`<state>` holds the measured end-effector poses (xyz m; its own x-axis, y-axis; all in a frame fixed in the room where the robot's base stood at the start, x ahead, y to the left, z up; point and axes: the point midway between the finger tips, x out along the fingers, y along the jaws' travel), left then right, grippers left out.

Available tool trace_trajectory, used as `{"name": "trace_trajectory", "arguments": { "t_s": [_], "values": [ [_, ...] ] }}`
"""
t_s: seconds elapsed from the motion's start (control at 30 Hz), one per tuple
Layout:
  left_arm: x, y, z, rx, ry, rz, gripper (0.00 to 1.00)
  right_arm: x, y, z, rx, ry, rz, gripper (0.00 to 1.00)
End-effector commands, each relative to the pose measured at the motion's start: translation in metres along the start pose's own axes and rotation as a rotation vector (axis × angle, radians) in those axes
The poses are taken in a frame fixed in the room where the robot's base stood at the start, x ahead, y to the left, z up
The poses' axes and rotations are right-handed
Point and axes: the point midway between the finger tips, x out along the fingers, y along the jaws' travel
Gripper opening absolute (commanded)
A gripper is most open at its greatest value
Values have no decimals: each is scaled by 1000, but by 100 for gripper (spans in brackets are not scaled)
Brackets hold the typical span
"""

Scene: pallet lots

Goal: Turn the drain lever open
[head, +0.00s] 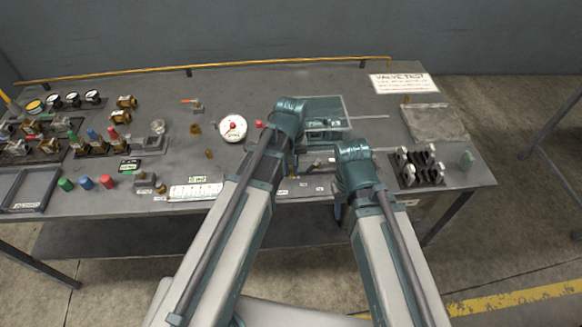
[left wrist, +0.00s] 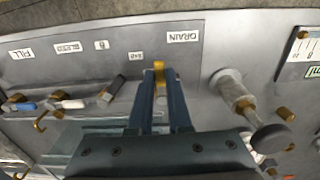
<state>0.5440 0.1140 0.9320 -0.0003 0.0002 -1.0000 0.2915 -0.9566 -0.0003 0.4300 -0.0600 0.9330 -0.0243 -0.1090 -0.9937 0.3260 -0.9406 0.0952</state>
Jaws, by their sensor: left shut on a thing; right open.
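In the left wrist view the drain lever (left wrist: 159,66) shows as a small yellow end on the grey panel, just left of the DRAIN label (left wrist: 182,36). My left gripper (left wrist: 160,78) is shut on it, the two blue fingers on either side. The lever's lower part is hidden between the fingers. In the head view my left gripper (head: 296,163) is mostly hidden by its own arm at the panel. My right gripper (head: 338,213) is open by the bench's front edge, mostly hidden behind its own arm.
Several other levers, one with a black handle (left wrist: 112,88), sit left of my left gripper. A metal fitting with a round black knob (left wrist: 270,138) stands close on its right.

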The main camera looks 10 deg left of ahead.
Motion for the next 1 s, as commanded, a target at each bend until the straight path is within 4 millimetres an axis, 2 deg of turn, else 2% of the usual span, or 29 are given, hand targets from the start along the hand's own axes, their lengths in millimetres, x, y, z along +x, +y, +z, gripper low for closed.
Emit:
{"name": "trace_trajectory", "arguments": {
  "t_s": [0.07,0.1,0.23,0.27,0.67,0.87,1.0],
  "values": [
    [0,0,0,-1,0,1,0,0,0,0,0,0,0,50],
    [0,0,0,-1,0,1,20,0,0,0,0,0,0,50],
    [0,0,0,0,0,1,44,0,0,0,0,0,0,50],
    [0,0,0,0,0,1,47,0,0,0,0,0,0,50],
    [-3,0,0,1,0,1,47,-3,0,0,0,0,0,50],
    [-18,0,0,1,0,1,47,-18,2,1,0,0,0,50],
    [-36,0,0,1,0,1,47,-36,3,2,0,0,0,50]
  ]
}}
